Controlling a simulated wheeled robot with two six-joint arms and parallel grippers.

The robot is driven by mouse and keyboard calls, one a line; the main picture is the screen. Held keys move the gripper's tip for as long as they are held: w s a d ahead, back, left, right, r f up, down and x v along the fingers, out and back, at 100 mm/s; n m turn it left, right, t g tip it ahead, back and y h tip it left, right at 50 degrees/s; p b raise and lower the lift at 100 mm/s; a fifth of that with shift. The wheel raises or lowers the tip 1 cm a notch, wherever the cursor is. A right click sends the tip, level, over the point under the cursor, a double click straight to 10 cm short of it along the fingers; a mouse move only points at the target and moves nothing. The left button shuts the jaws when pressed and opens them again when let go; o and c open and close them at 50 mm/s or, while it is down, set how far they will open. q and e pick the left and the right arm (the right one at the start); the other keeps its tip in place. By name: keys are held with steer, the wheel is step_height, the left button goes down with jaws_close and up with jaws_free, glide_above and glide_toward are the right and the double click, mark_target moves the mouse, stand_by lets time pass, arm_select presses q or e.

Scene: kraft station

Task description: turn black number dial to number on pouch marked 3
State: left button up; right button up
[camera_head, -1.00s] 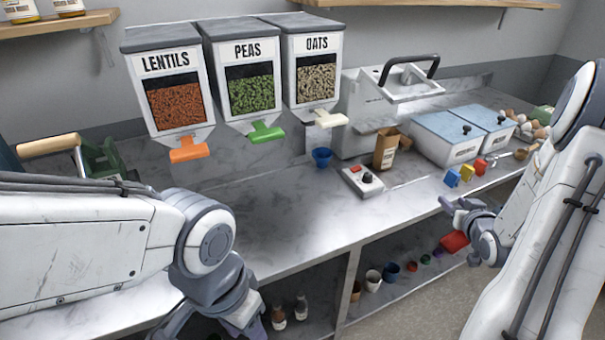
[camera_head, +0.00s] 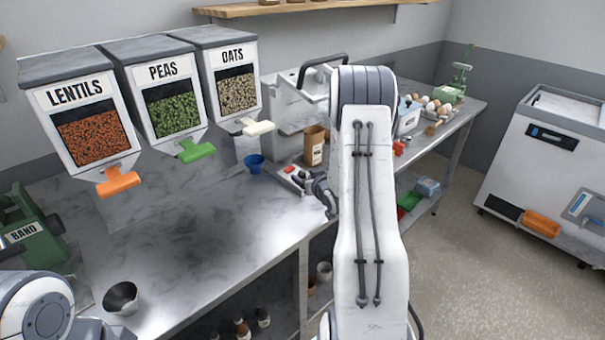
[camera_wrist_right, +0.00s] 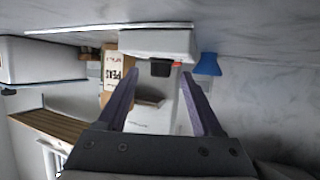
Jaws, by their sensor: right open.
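A small white control box (camera_head: 285,171) with a red button (camera_head: 289,170) sits on the counter. In the right wrist view, which is upside down, the black dial (camera_wrist_right: 160,68) shows on the box (camera_wrist_right: 150,44). My right gripper (camera_wrist_right: 160,80) is open, its two fingers pointing at the dial, with the dial between the fingertips in the picture; contact cannot be told. In the head view my right gripper (camera_head: 313,184) is beside the box and partly hides it.
A blue cup (camera_head: 254,164) stands left of the box. Lentils (camera_head: 92,135), peas (camera_head: 174,110) and oats (camera_head: 237,88) dispensers hang above the counter. A white machine (camera_head: 285,115) stands behind. The middle counter is clear.

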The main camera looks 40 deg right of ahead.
steer(key=shift+x, duration=0.95)
jaws_close()
